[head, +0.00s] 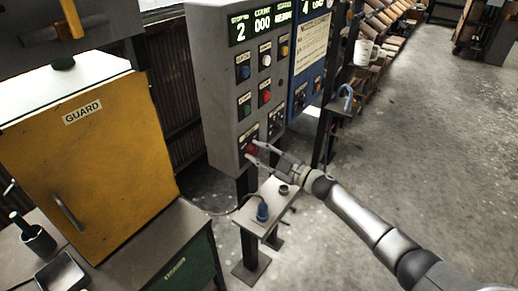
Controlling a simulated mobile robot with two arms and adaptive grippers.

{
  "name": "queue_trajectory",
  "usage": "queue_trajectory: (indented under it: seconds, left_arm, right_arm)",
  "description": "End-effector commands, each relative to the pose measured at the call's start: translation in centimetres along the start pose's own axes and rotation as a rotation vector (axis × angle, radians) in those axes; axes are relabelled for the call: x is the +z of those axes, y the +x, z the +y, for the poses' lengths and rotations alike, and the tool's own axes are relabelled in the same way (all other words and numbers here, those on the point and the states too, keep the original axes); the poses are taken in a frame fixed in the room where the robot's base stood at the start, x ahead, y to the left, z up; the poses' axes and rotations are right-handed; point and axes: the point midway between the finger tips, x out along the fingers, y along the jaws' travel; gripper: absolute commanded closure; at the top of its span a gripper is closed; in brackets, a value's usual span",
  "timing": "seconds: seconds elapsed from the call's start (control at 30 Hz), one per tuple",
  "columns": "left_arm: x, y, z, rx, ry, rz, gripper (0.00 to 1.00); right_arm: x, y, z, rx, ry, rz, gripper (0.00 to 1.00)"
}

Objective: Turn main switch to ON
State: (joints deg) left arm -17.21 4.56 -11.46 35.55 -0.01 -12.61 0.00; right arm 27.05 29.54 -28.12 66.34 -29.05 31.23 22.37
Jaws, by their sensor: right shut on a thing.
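The main switch (251,149) is a red knob low on the front of the grey control panel (215,100). My right gripper (256,151) reaches in from the right and is shut on the red knob, with its fingers to either side of it. The fingers partly hide the knob, so its ON or OFF position and small label cannot be read. My left gripper is not in view.
Other buttons (265,97) sit above the switch, and a blue panel (306,85) adjoins on the right. A small stand (245,218) with a blue plug (262,212) is below. A yellow guard door (90,165) stands at left.

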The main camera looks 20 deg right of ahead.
Motion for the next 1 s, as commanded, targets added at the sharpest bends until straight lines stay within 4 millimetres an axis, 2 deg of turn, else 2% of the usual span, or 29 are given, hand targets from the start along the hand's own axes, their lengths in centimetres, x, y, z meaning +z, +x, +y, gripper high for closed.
queue_trajectory:
  seconds: [0.4,0.9,0.93,1.0]
  left_arm:
    - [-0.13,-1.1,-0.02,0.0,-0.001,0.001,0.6]
    - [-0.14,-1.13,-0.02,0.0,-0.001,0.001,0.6]
    - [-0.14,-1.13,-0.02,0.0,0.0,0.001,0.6]
    - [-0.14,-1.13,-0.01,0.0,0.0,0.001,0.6]
  right_arm:
    - [0.0,-0.01,-0.15,0.011,0.167,-0.01,0.94]
    - [0.02,-0.01,-0.2,0.012,0.185,-0.01,0.94]
    - [0.02,-0.01,-0.2,0.012,0.185,-0.01,0.69]
    - [0.02,-0.01,-0.2,0.012,0.184,-0.01,0.6]
